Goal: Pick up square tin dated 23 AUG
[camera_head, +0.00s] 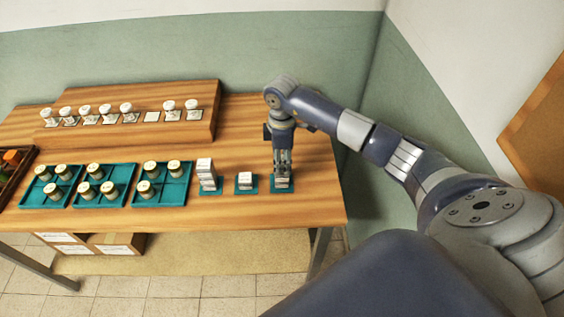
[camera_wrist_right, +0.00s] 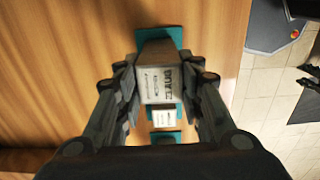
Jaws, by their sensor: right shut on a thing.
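My right gripper (camera_head: 282,168) points down over the rightmost teal mat (camera_head: 291,187) near the front of the table. It is shut on a pale square tin (camera_wrist_right: 165,82), with one finger on each side in the wrist view. The tin's label reads AUG; the day number is hard to make out. In the head view the tin's top is hidden by the fingers. I cannot tell whether the tin rests on something or is just clear of it. My left gripper is not in view.
A taller stack of white tins (camera_head: 207,174) and a lower tin (camera_head: 246,180) stand on teal mats to the left. Teal trays (camera_head: 120,202) hold several jars. A wooden riser (camera_head: 205,133) with white-topped jars stands behind. The table's right edge is close.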

